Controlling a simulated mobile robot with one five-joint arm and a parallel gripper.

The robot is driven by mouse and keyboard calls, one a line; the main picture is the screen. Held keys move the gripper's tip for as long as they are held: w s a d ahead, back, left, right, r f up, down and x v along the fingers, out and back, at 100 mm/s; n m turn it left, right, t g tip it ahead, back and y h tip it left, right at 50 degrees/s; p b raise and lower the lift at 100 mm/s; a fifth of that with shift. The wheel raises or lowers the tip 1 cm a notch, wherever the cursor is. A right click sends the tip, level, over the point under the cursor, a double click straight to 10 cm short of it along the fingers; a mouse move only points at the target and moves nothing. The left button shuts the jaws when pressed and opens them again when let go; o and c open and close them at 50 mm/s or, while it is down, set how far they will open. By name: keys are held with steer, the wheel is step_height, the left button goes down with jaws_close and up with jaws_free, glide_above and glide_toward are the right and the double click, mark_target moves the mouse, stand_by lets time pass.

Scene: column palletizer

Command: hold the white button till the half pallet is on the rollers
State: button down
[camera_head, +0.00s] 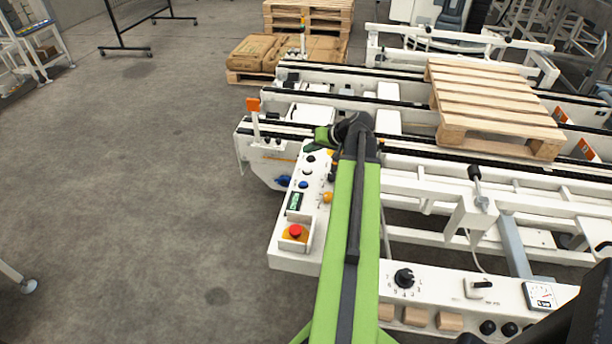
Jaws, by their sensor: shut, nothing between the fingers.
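A wooden pallet (490,100) lies flat across the dark chain tracks of the white conveyor (405,90), toward its right side. I cannot tell from its size whether it is the half pallet, and rollers are not clearly visible under it. A white control panel (283,253) stands at the conveyor's near left corner with several small buttons. A small pale spot near its upper end may be the white button (307,171); it is too small to be sure. My gripper (314,147) is shut and empty at the panel's upper end. Whether it touches a button is hidden.
The panel carries a red emergency button (295,231) and a small display (296,201). A second panel with a black knob (404,278) lies along the front. Brown sacks (255,52) on a pallet stand behind. Grey floor (130,190) at left is clear.

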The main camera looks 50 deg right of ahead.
mark_target(309, 171)
step_height(309, 171, down, 6)
steer(key=b, duration=0.5)
steer(key=shift+f, duration=0.1)
stand_by(1.5)
steer(key=shift+w+f+b, duration=0.15)
steer(key=shift+f+b, duration=0.25)
